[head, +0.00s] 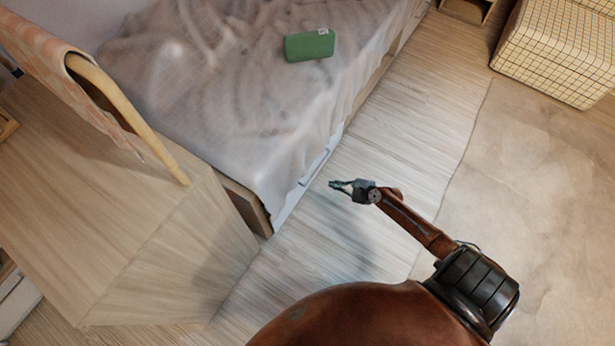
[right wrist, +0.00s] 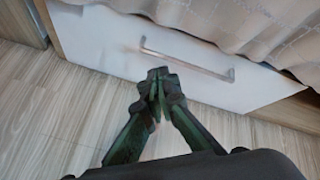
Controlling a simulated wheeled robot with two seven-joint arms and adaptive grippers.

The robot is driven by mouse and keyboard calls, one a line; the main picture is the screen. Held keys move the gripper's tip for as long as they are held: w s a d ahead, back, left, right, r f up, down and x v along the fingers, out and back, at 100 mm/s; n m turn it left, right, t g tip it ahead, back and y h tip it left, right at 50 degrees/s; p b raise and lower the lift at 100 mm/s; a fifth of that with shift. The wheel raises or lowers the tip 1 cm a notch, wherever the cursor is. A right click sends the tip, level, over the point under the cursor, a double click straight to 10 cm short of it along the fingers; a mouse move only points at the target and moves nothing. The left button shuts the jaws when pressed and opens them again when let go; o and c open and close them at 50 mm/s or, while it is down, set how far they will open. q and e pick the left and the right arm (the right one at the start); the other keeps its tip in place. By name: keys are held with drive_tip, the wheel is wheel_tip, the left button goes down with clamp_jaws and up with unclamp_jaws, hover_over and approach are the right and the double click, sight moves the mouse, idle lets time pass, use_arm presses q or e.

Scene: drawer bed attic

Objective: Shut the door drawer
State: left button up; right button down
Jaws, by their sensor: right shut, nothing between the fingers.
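The drawer under the bed has a white front (head: 290,203) below the hanging blanket, with a pale bar handle (head: 318,163). In the right wrist view the drawer front (right wrist: 110,55) fills the upper middle, and its metal handle (right wrist: 187,62) runs across it. I cannot tell clearly how far the drawer stands out from the bed frame. My right gripper (head: 333,184) is shut and empty, in front of the drawer. Its fingertips also show in the right wrist view (right wrist: 158,74), just below the handle; whether they touch the front is unclear. My left gripper is not in view.
A bed (head: 190,110) with a rumpled blanket carries a green case (head: 309,45). A wooden cabinet (head: 130,225) stands at left by the bed's foot. A checked seat (head: 555,50) is at upper right. Wood floor and a beige rug (head: 540,210) leave free room at right.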

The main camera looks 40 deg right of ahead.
drive_tip(key=m, duration=0.3)
drive_tip(key=m+b, duration=0.4)
drive_tip(key=b, duration=0.1)
approach(302, 175)
wheel_tip(302, 175, down, 4)
drive_tip(key=shift+t+y, duration=0.3)
drive_tip(key=w, duration=0.1)
drive_tip(key=w+a, duration=0.1)
drive_tip(key=w, duration=0.2)
drive_tip(key=shift+a+r+b, duration=0.2)
drive_tip(key=shift+r+b, duration=0.1)
drive_tip(key=shift+w+a, duration=0.15)
drive_tip(key=shift+w, duration=0.3)
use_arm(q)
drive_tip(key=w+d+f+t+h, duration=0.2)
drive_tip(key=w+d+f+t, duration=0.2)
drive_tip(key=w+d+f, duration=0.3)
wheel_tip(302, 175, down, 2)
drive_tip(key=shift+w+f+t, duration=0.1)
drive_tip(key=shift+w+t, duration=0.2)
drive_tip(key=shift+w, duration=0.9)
use_arm(e)
drive_tip(key=shift+r, duration=0.1)
